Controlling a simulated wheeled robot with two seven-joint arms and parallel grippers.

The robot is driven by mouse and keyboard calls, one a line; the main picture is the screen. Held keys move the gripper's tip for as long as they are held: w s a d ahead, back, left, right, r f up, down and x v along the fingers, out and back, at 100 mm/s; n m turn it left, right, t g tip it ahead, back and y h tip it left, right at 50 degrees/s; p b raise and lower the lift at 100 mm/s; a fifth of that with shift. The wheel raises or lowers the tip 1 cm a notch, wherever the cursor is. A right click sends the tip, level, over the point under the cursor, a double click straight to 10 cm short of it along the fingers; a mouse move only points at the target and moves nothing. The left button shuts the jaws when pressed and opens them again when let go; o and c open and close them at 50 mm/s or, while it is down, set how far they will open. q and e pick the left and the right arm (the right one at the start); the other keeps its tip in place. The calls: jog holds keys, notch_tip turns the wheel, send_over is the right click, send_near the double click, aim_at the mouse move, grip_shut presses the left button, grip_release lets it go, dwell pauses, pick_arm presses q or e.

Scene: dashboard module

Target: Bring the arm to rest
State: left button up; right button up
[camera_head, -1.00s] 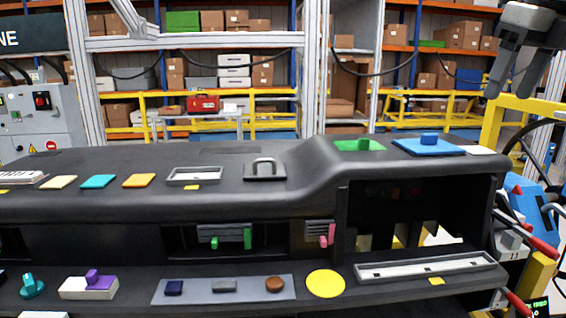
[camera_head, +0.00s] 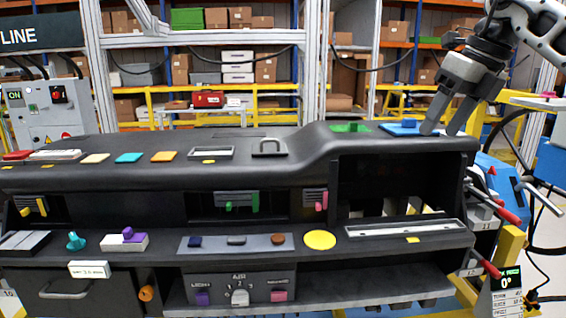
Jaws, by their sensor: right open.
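My right gripper (camera_head: 441,131) comes in from the upper right, its two grey fingers apart and nothing between them. Whether the fingertips touch the dashboard top cannot be told. My left gripper is not in view.
A green plate (camera_head: 350,127) lies left of the blue plate. The dashboard front holds a yellow disc (camera_head: 320,240), a long white tray (camera_head: 405,228) and several knobs and switches. Red-handled clamps (camera_head: 487,263) and a yellow frame stand at the right.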

jog(key=s+a+f+m+g+y, duration=0.1)
jog(key=s+a+f+m+y, duration=0.1)
jog(key=a+f+y, duration=0.85)
jog(key=s+a+f+m+y, duration=0.25)
jog(key=a+f+y, duration=0.25)
jog(key=a+f, duration=0.95)
jog(key=s+d+f+m+t+h, duration=0.3)
jog(key=f+m+t, duration=0.35)
jog(key=m, duration=0.55)
jog(key=s+d+f+m+t+h, duration=0.1)
jog(key=s+f+m+t+h, duration=0.3)
jog(key=m+t, duration=0.55)
jog(key=s+d+f+m+g+h, duration=0.4)
jog(key=s+f+m, duration=0.2)
jog(key=s+f, duration=0.2)
jog(key=s+d+f+m+g+h, duration=0.3)
jog(key=s+d+f+m+h, duration=0.2)
jog(key=s+f, duration=0.4)
jog(key=shift+f+m+g, duration=0.4)
jog(key=shift+f+m, duration=0.05)
jog(key=shift+m, duration=0.35)
